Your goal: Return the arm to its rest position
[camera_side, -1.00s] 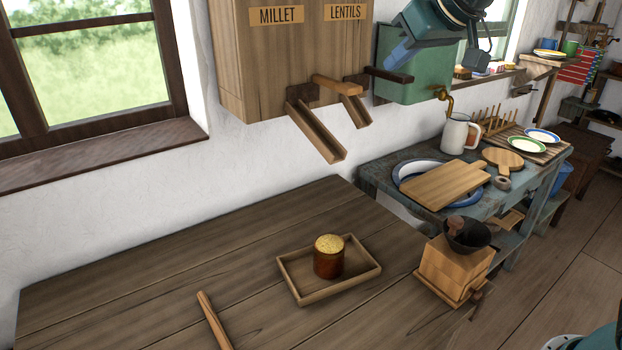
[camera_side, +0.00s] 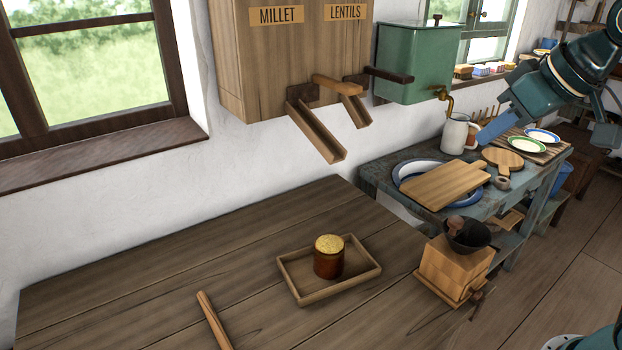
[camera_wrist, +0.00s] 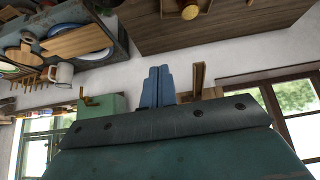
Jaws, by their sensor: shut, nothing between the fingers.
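My gripper (camera_side: 493,129) hangs in the air at the upper right of the side view, in front of the blue-grey side table. Its blue fingers are together and hold nothing. In the wrist view the shut fingers (camera_wrist: 158,88) point up the picture, with the upside-down room behind them. The fingers appear clear of everything around them.
A wooden table (camera_side: 150,275) holds a small tray (camera_side: 345,287) with a filled brown jar (camera_side: 328,260) in it. A grinder (camera_side: 452,268) stands at its right. The grain dispenser (camera_side: 290,70) and green tank (camera_side: 412,65) hang on the wall. A side table (camera_side: 385,185) carries dishes and boards.

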